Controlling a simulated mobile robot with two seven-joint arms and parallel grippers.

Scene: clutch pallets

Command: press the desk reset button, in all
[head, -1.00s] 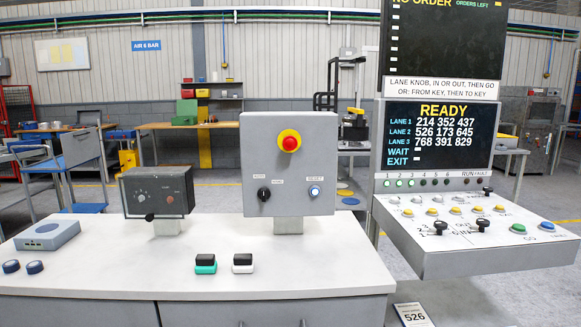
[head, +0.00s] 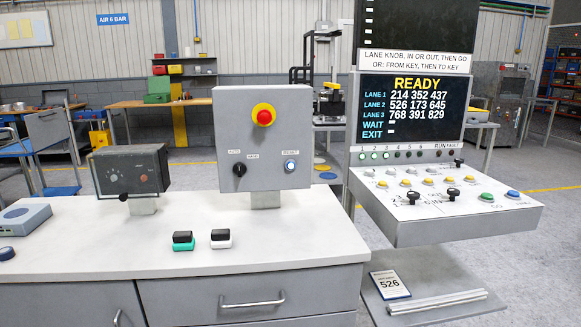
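The desk reset button (head: 290,166) is a small round button with a lit bluish-white face and a dark ring. It sits at the lower right of the grey control box (head: 262,190) under a label that seems to read RESET. The same box carries a red emergency knob (head: 264,116) on a yellow ring and a black AUTO/HAND selector (head: 240,169). The box stands on a post on the white desk (head: 80,242). Neither of my grippers shows in the head view.
A dark meter box (head: 130,172) stands left of the control box. Two small two-tone blocks (head: 183,241) lie in front. To the right is a console (head: 440,200) with buttons, knobs and a READY screen (head: 413,108). A 526 card (head: 390,284) lies below it.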

